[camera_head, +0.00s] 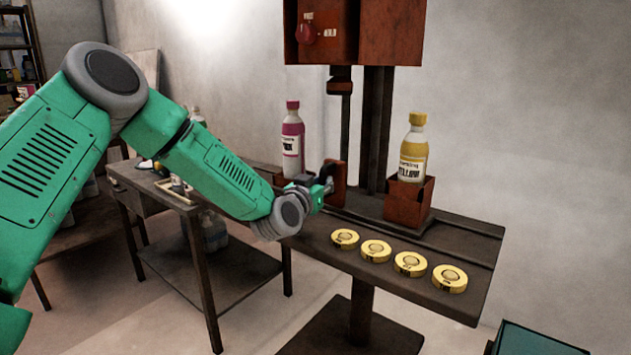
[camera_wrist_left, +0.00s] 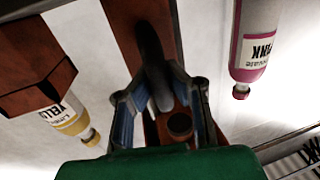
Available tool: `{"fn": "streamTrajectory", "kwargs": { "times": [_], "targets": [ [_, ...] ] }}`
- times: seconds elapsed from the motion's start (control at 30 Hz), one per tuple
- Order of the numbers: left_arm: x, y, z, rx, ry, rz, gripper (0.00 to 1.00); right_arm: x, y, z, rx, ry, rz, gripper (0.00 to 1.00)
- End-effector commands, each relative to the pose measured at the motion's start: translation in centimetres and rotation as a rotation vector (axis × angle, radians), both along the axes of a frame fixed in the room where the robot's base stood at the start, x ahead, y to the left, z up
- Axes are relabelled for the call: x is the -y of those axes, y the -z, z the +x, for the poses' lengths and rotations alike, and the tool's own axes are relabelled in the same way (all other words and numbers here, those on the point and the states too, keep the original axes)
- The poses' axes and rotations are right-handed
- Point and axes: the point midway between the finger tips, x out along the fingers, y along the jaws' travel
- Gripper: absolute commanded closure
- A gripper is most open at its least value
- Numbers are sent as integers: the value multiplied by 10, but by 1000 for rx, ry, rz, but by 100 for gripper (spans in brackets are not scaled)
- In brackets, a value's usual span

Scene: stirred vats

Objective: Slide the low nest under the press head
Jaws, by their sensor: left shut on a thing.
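The low nest (camera_head: 337,178) is a red-brown, upright-sided piece on the dark press table. My left gripper (camera_head: 324,186) is shut on it from the left. In the left wrist view, the fingers (camera_wrist_left: 160,112) close around a dark part in front of a red-brown strip (camera_wrist_left: 116,22). My forearm and gripper partly cover the nest. My right gripper is not in view.
A yellow bottle (camera_head: 413,150) stands in a red-brown holder (camera_head: 408,203) to the right. A pink bottle (camera_head: 292,140) stands behind my gripper. Several yellow discs (camera_head: 376,251) lie along the table's front edge. A side table (camera_head: 205,238) stands to the left.

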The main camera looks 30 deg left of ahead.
Motion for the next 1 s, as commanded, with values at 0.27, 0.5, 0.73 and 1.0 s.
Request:
{"fn": "streamTrajectory", "kwargs": {
  "times": [0.27,0.5,0.73,1.0],
  "targets": [
    [56,1,-5,-8,11,2,100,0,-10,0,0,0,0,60],
    [97,1,-9,-6,9,0,100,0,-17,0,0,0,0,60],
    [130,1,-11,-5,7,-1,100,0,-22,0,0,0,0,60],
    [150,1,-13,-4,4,-1,100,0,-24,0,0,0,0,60]
  ]
}}
